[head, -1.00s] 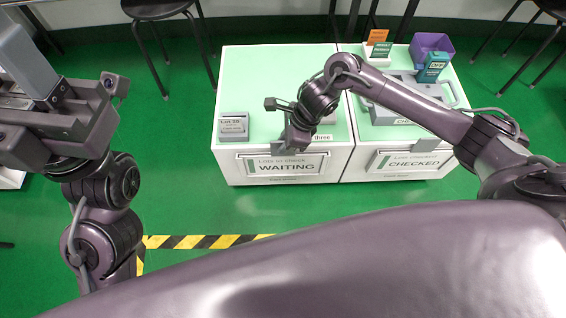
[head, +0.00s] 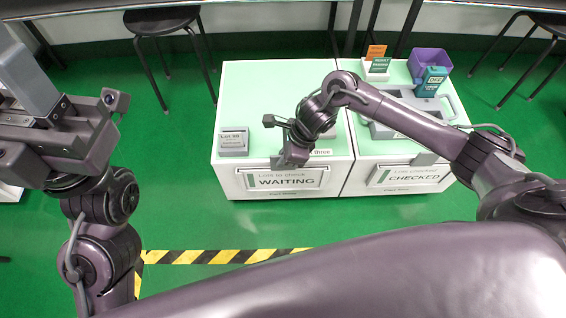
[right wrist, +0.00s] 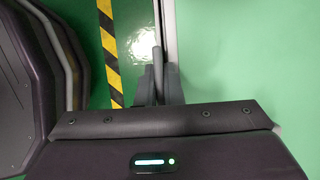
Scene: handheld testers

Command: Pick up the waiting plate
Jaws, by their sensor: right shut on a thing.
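The waiting plate (head: 287,178) is a white, framed sign lettered WAITING on the front of the left cabinet. My right gripper (head: 290,163) is at the plate's top edge, at the cabinet's front edge. In the right wrist view, the right gripper's dark fingers (right wrist: 158,86) are shut on a thin grey upright piece (right wrist: 157,58) seen edge-on, beside the white cabinet edge. The wrist and fingers hide the grip in the head view. My left gripper (head: 85,140) is at the far left, away from the cabinets; its fingertips are not clear.
A grey tester (head: 234,142) sits on the left cabinet's green top (head: 255,90). The right cabinet bears a CHECKED plate (head: 408,177), a grey case (head: 440,105), a purple bin (head: 432,60) and small signs. Black stools stand behind. Striped tape (head: 215,256) crosses the open green floor.

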